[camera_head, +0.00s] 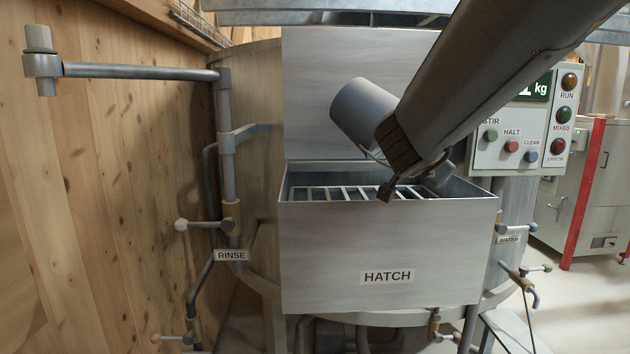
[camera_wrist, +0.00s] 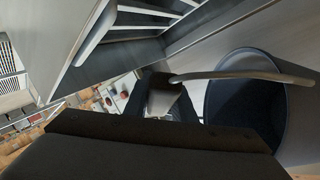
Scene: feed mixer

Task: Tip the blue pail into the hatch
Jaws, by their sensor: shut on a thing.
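The blue pail (camera_head: 360,112) looks grey-blue and is tilted well over above the hatch (camera_head: 388,240), apart from its grate. In the wrist view the pail (camera_wrist: 247,95) shows its round mouth and dark blue inside at the right; I cannot make out any feed in it. Its bail handle (camera_wrist: 240,76) runs across the mouth to my gripper (camera_wrist: 165,98), which is shut on it. In the head view my gripper (camera_head: 413,178) is low over the right part of the hatch opening, partly hidden by my arm. The hatch is an open metal box with a barred grate (camera_head: 340,193) inside.
A tall metal back plate (camera_head: 310,95) stands behind the hatch opening. A control panel (camera_head: 508,145) with coloured buttons is to the right. Rinse pipes and valves (camera_head: 228,215) are at the left, beside a wooden wall (camera_head: 100,180). A red post (camera_head: 583,195) stands far right.

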